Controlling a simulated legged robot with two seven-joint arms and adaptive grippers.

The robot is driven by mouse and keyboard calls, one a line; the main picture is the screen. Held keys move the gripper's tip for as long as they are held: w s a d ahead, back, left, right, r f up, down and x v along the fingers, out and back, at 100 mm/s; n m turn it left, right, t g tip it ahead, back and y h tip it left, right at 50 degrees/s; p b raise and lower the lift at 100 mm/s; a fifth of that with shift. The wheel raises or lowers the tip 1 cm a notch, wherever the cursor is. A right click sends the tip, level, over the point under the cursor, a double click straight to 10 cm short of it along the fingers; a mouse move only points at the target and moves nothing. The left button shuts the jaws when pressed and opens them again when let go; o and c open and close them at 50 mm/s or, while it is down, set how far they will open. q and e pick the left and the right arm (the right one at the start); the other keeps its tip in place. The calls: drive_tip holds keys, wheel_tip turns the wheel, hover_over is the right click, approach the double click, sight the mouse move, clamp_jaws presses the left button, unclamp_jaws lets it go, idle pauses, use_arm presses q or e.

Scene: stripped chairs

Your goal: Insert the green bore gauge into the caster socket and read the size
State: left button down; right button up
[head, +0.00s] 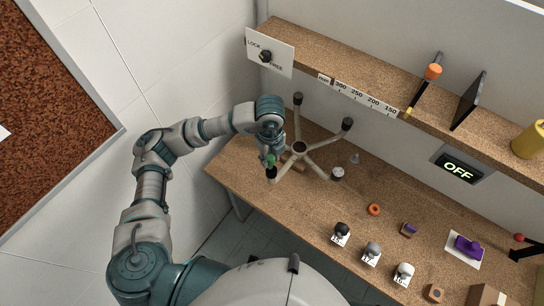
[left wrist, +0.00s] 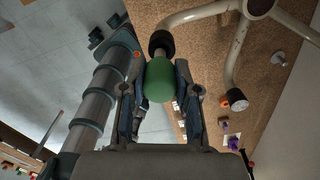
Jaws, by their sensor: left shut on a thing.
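The green bore gauge (head: 270,160) is in my left gripper (head: 270,155), which is shut on its handle; the handle also shows in the left wrist view (left wrist: 160,80). The gauge's metal neck points at the black caster socket (left wrist: 162,42) on the end of a chair-base leg. The tip meets the socket's mouth or is inside it; I cannot tell how deep. The upturned chair base has a central hub (head: 299,148) and pale legs; its near-left socket (head: 271,174) is beside the gauge. My right gripper is not in view.
Three casters on labelled cards (head: 372,250) stand along the bench front. A purple object (head: 467,246), an orange ring (head: 374,209) and a small metal piece (head: 355,158) lie on the bench. A shelf (head: 380,75) carries a LOCK/FREE sign (head: 269,53) and scale. A display (head: 458,168) reads OFF.

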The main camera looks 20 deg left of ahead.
use_arm(q)
drive_tip(key=shift+a+f, duration=0.2)
drive_tip(key=shift+d+f+b, duration=0.15)
drive_tip(key=shift+f+b, duration=0.1)
drive_tip(key=shift+b, duration=0.15)
drive_tip(key=shift+d+f+b, duration=0.2)
drive_tip(key=shift+f+b, duration=0.2)
drive_tip(key=shift+f, duration=0.1)
drive_tip(key=shift+a+f+b, duration=0.1)
drive_tip(key=shift+f+b, duration=0.6)
drive_tip(key=shift+f, duration=0.2)
drive_tip(key=c, duration=1.3)
unclamp_jaws()
drive_tip(key=shift+f, duration=0.1)
drive_tip(key=o, duration=0.5)
drive_tip(key=shift+o, duration=0.2)
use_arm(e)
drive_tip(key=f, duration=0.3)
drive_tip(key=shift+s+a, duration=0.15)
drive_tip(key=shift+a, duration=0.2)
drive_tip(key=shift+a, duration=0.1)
